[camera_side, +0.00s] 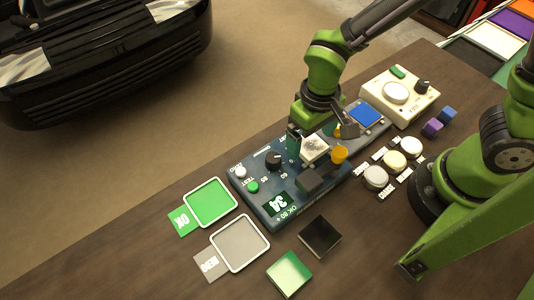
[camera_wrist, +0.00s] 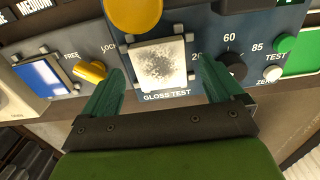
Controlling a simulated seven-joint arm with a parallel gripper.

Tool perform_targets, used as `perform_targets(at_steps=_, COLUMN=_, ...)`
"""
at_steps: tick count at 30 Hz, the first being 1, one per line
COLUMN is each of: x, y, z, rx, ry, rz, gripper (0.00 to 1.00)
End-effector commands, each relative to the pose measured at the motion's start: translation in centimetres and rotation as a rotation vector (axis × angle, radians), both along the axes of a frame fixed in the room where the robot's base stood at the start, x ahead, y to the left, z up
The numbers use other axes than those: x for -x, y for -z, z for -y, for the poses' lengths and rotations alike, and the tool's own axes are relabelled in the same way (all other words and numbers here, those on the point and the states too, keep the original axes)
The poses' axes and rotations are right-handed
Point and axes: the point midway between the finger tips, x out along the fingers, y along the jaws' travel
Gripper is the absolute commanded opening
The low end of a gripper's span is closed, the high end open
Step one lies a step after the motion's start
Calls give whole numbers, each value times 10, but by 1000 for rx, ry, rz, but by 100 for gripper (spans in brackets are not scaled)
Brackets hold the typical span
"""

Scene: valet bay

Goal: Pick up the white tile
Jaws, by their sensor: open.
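The white tile (camera_side: 314,149), with grey speckling on its face, lies on the dark blue tester panel (camera_side: 262,208). In the wrist view the white tile (camera_wrist: 158,65) sits just above the printed words GLOSS TEST. My gripper (camera_side: 320,136) is open over it. In the wrist view my gripper's (camera_wrist: 163,78) two green fingers stand left and right of the tile, with a gap on each side. My gripper hides part of the panel around the tile in the side view.
A green tray (camera_side: 234,205) and a grey tray (camera_side: 268,245) lie left. Black (camera_side: 320,236) and green (camera_side: 289,274) tiles lie in front. A cream box (camera_side: 400,94) stands right.

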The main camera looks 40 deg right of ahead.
Motion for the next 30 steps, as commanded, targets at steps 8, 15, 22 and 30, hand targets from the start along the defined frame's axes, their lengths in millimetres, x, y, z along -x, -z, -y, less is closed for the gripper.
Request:
perform_targets(at_steps=8, x=0, y=12, z=0, rx=0, ry=-1, rz=0, gripper=94)
perform_targets(at_steps=15, x=0, y=12, z=0, rx=0, ry=-1, rz=1, gripper=71)
perform_targets(at_steps=22, x=0, y=12, z=0, rx=0, ry=-1, rz=1, gripper=35)
perform_targets(at_steps=30, x=-1, y=10, z=0, rx=-1, ry=-1, rz=2, gripper=32)
